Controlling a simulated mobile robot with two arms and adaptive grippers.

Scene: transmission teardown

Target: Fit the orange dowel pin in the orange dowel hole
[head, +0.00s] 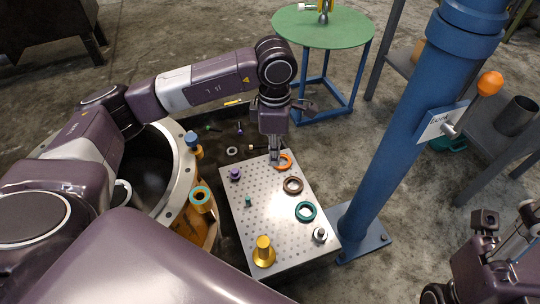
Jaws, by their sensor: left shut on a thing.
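My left gripper (275,157) points down at the far part of the perforated metal plate (275,222). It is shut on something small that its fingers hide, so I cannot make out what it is. An orange ring (289,164) lies on the plate right beside the fingertips, partly behind them. I cannot pick out the orange dowel pin or the orange dowel hole. The round housing with a pale flange (176,203) stands left of the plate, partly covered by my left arm. My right gripper (527,214) is at the right edge, too cut off to tell its state.
The plate also carries a brown ring (293,185), a teal ring (306,211), a purple part (235,174), a small teal pin (248,202), a gold flanged part (263,254) and a silver part (320,235). A blue column (400,140) rises right of it. A green round table (322,28) stands behind.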

